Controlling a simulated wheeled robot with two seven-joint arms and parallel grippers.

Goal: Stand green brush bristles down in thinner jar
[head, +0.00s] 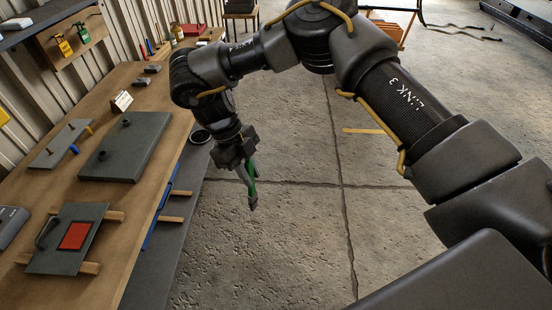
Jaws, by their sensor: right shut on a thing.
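My right gripper (243,168) hangs over the floor just right of the workbench. It is shut on the green brush (252,192). The brush points downward below the fingers, and its lower end looks dark. Part of it is hidden by the fingers. A dark round container with a pale rim (200,137) shows at the bench's right edge, left of the gripper and partly behind my arm; I cannot tell whether it is the thinner jar. My left gripper is out of view.
The workbench (130,235) holds a grey panel with knobs (126,146), a plate with a red patch (72,240) and a small propped card (121,101). Several small items stand at its far end. The concrete floor (285,240) is open.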

